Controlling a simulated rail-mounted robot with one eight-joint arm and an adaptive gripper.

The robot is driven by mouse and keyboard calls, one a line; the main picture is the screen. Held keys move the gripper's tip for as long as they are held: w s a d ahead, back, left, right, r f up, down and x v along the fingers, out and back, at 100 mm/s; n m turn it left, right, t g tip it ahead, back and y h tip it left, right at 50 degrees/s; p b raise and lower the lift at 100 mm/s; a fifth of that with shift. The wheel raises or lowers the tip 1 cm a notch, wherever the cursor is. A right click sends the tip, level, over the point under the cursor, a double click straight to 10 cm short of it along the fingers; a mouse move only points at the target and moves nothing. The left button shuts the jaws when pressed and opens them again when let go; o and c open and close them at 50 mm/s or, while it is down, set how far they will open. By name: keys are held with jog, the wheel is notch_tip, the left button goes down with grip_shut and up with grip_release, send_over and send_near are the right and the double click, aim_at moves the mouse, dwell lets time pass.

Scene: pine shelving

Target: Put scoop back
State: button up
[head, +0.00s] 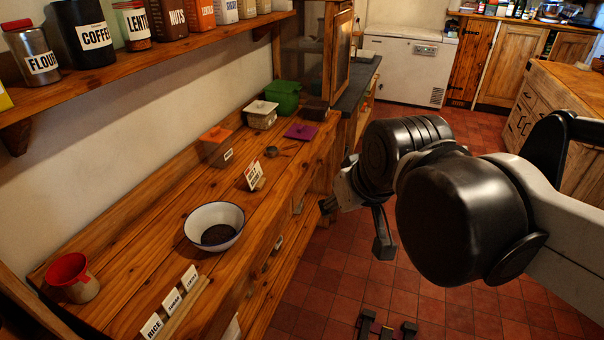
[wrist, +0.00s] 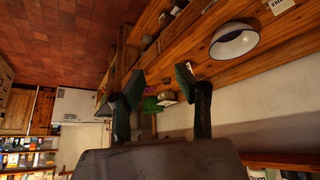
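A small dark item with a short handle, which looks like the scoop (head: 271,152), lies on the wooden counter between the orange-lidded container and the purple lid. I cannot make out a scoop in the wrist view. My gripper (head: 356,226) hangs off the counter's front edge, above the red tiled floor, to the right of and apart from the small dark item. Its two fingers also show spread in the wrist view (wrist: 158,92), with nothing held between them.
A white bowl (head: 214,226) with dark contents stands on the counter (head: 130,225). An orange-lidded container (head: 216,147), a purple lid (head: 300,131), a green box (head: 283,96) and a small label sign (head: 254,176) are nearby. A shelf (head: 130,58) of jars overhangs the back.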

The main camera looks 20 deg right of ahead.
jog(key=shift+m, duration=0.4)
jog(key=s+f, duration=0.1)
jog(key=s, duration=0.1)
jog(key=s+f, duration=0.2)
notch_tip(320, 180, down, 2)
jog(key=shift+b, duration=0.95)
